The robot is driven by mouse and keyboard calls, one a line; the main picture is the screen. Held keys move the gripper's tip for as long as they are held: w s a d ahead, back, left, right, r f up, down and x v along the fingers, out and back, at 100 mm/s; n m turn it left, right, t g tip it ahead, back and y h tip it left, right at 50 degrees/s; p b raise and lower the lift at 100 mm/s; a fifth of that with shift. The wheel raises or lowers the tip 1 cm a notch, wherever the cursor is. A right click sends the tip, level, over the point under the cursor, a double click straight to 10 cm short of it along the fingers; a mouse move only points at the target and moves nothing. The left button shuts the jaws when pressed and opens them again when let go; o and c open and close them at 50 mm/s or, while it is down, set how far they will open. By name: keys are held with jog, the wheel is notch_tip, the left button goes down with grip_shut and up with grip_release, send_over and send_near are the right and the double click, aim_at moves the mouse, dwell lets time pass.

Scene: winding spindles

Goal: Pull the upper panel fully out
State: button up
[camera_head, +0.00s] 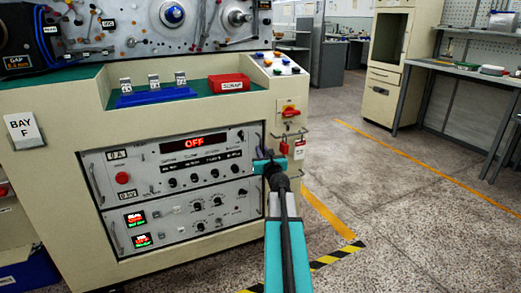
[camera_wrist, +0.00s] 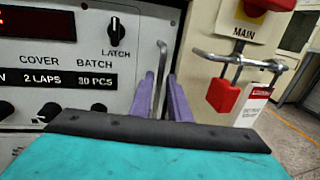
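The upper panel (camera_head: 140,160) is a grey rack unit with a red OFF display, set in the front of the cream machine cabinet. It looks flush with the front. Its left bar handle (camera_head: 97,183) is in plain view. My gripper (camera_head: 265,158) is at the panel's right end and covers part of it. In the wrist view, my gripper (camera_wrist: 166,98) is open, with its two purple fingers either side of the panel's right metal handle (camera_wrist: 161,70). The handle lies nearer the left finger; I cannot tell if they touch. A black LATCH knob (camera_wrist: 116,31) sits left of the handle.
The lower panel (camera_head: 185,222), with two small displays, is directly below. Right of my gripper hang a red padlock (camera_wrist: 227,96) and a tag (camera_wrist: 252,105) under the MAIN switch (camera_head: 289,111). The floor to the right is open, with striped tape (camera_head: 338,254).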

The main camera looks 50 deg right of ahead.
jog(key=shift+x, duration=1.55)
jog(key=shift+c, duration=0.3)
grip_shut()
